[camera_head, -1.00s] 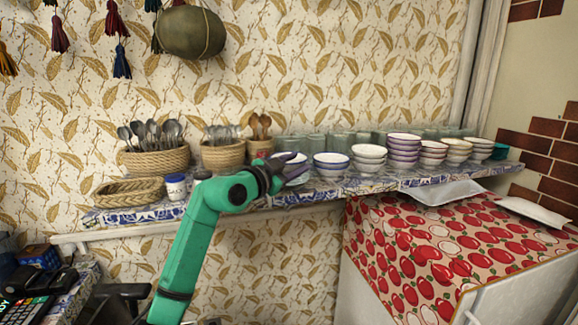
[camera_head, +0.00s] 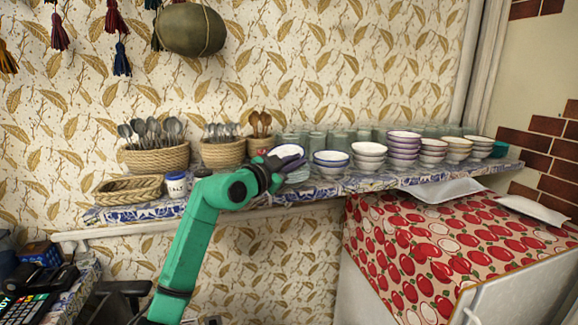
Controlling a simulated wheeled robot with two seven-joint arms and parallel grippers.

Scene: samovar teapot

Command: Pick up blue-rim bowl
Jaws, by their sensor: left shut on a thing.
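A white bowl with a dark blue rim (camera_head: 287,150) shows just above the fingers of my left gripper (camera_head: 290,164), which is shut on it. The bowl is slightly tilted, and the gripper hides its lower part. It is over the glass or pale dishes (camera_head: 298,175) on the patterned shelf, left of another blue-rim stack of bowls (camera_head: 331,164). My right gripper is not in view.
White bowl stacks (camera_head: 368,163) and purple-rim bowls (camera_head: 404,150) stand to the right. Glasses (camera_head: 318,140) line the back. Baskets of spoons (camera_head: 157,158) and a salt jar (camera_head: 176,186) are at left. An apple-patterned cloth (camera_head: 430,240) covers a cabinet at lower right.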

